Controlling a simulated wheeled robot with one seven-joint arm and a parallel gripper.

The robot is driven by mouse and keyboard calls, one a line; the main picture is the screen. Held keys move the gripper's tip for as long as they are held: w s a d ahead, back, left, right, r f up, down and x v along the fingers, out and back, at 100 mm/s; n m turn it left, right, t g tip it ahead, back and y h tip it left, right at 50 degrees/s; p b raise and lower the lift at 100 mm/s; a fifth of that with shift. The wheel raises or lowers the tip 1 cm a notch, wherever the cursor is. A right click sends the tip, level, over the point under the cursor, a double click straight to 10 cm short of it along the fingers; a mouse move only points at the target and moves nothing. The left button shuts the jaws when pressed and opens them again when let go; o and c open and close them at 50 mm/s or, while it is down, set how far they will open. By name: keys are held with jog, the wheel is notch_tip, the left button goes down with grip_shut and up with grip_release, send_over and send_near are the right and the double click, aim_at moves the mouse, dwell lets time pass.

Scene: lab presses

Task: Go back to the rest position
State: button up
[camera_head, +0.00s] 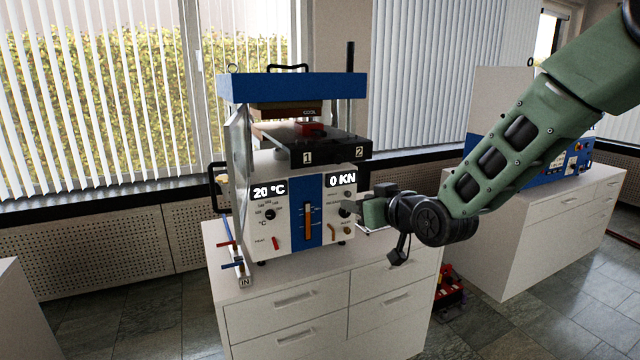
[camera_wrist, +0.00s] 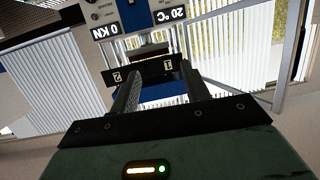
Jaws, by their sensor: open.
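My gripper (camera_head: 358,206) is at the right front of the lab press (camera_head: 305,215), close to its control panel, at the end of my green arm. In the wrist view my gripper (camera_wrist: 155,92) shows two dark fingers spread apart with nothing between them. The press has a blue top, a black plate marked 1 and 2 (camera_head: 330,150), and displays reading 20 °C and 0 KN. A red piece (camera_head: 311,129) lies on the plate. In the wrist view the press panel (camera_wrist: 135,15) appears upside down. Whether the fingers touch the press cannot be told.
The press stands on a white drawer cabinet (camera_head: 300,298). A clear guard (camera_head: 238,165) stands at its left side. A second blue machine (camera_head: 555,165) sits on another cabinet at the right. A red object (camera_head: 449,290) is on the floor between the cabinets. Windows with blinds are behind.

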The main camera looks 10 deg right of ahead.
jog(key=s+a+f+n+g+h, duration=0.1)
jog(key=s+a+f+g, duration=0.15)
jog(key=s, duration=0.45)
jog(key=s+a+f+g+b, duration=0.1)
jog(key=s+f+g, duration=0.15)
jog(key=s, duration=0.45)
jog(key=s+a+f+n+g+h, duration=0.1)
jog(key=s+a+f+g, duration=0.15)
jog(key=s, duration=0.35)
jog(key=s+d+g+h, duration=0.1)
jog(key=s+d+g, duration=0.1)
jog(key=s, duration=0.7)
jog(key=s+d+f+n+g+h, duration=0.1)
jog(key=s+d+g+h, duration=0.1)
jog(key=s, duration=0.8)
jog(key=shift+d+f+g+h+b, duration=0.25)
jog(key=shift+d+g+b, duration=0.2)
jog(key=shift+g, duration=0.7)
